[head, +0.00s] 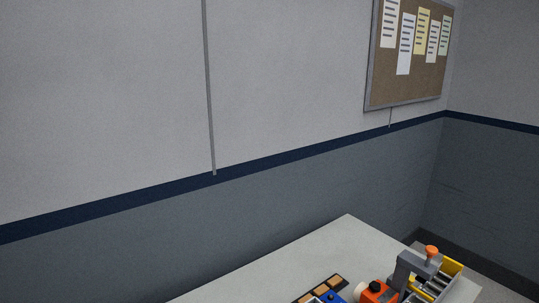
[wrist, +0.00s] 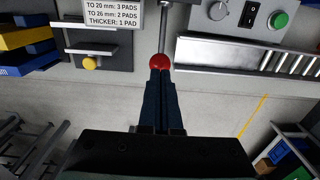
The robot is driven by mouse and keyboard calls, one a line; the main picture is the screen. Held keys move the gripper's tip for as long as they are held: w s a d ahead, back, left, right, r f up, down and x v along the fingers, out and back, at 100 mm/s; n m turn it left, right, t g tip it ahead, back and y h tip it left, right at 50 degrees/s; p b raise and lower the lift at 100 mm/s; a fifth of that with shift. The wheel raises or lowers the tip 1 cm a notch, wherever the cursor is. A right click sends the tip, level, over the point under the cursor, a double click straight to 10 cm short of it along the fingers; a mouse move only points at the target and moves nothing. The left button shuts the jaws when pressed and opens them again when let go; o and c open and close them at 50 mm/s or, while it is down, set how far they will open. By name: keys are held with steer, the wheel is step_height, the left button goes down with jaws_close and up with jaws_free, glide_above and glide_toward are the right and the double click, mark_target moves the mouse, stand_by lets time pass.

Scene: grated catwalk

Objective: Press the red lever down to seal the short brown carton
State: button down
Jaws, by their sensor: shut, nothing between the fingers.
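In the wrist view a red ball knob (wrist: 159,62) sits at the end of a thin grey lever rod (wrist: 163,28), which runs up out of the picture. My gripper (wrist: 160,72) is shut, its two dark fingers together and empty. Its fingertips meet the lower edge of the red knob in the picture; I cannot tell whether they touch it. The red lever does not show clearly in the head view. I cannot make out the short brown carton in either view, and my gripper is not in the head view.
The wrist view shows a printed pad sign (wrist: 114,14), a yellow knob (wrist: 90,63), a green button (wrist: 280,20) and a metal rail (wrist: 245,55). The head view shows a pale table (head: 310,252), an orange-knobbed device (head: 406,264) and a pinboard (head: 408,80) on the wall.

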steer(key=shift+f, duration=0.1)
steer(key=shift+f+b, duration=2.8)
steer(key=shift+f, duration=1.1)
steer(key=shift+s, duration=0.1)
step_height(320, 180, up, 13)
steer(key=p, duration=1.2)
steer(key=shift+r, duration=0.15)
